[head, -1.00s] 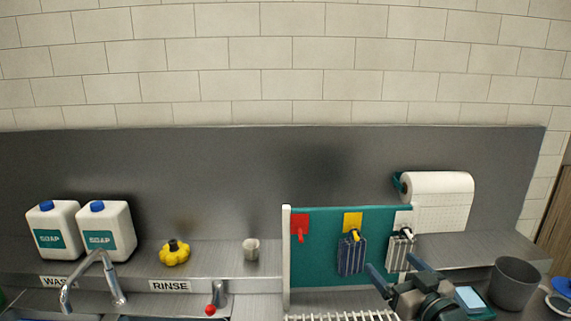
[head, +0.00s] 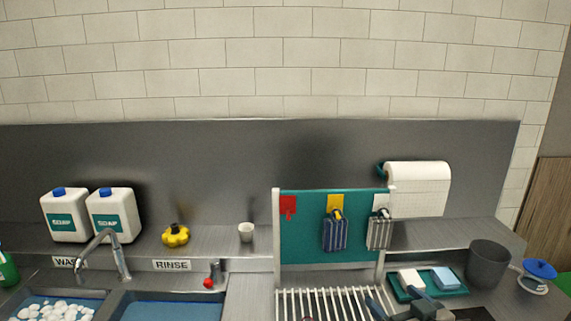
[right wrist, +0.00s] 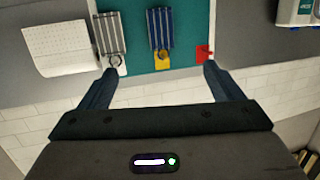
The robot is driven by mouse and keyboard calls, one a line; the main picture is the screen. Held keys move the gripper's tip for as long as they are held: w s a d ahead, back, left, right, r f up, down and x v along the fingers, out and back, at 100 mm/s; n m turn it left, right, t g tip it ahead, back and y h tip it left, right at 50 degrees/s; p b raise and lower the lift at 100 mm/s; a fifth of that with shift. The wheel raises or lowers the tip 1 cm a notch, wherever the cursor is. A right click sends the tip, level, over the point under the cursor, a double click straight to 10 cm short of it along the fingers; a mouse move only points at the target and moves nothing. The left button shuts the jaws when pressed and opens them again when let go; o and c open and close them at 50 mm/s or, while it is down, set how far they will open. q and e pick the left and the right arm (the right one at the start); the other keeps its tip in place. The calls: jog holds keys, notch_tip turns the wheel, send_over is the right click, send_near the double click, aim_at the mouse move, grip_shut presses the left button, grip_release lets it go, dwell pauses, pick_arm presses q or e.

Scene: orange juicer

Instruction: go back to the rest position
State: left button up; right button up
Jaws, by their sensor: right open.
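My right gripper (head: 397,304) is at the bottom edge of the head view, right of the white drying rack. Its two fingers are apart with nothing between them. In the right wrist view the right gripper (right wrist: 157,80) is open and empty, and its camera looks toward the teal board (right wrist: 183,55), which appears upside down. My left gripper is not in view.
The teal board (head: 305,240) holds hanging striped cloths (head: 335,234). The drying rack (head: 335,302), a tray with sponges (head: 451,291), a grey bin (head: 488,263) and a paper roll (head: 418,188) are nearby. Two sinks (head: 172,309) are at left.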

jog(key=s+d+f+m+g+h, duration=0.15)
jog(key=s+f+g, duration=0.45)
jog(key=s+f, duration=0.7)
jog(key=s+d+f+m+g+h, duration=0.1)
jog(key=s+d+f+g+h, duration=0.3)
jog(key=s+f, duration=0.85)
jog(key=s+d+f+g+b, duration=0.1)
jog(key=s+f+g+b, duration=0.15)
jog(key=f, duration=1.55)
jog(key=s+d+f+g+b, duration=0.1)
jog(key=s+f+b, duration=0.2)
jog(key=f, duration=1.4)
jog(key=s+f+b, duration=0.4)
jog(key=s+f, duration=1.3)
jog(key=f, duration=0.4)
jog(key=shift+s+d+f+y, duration=0.2)
jog(key=shift+d+f+y, duration=0.1)
jog(key=shift+d+y, duration=0.1)
jog(key=shift+g, duration=0.25)
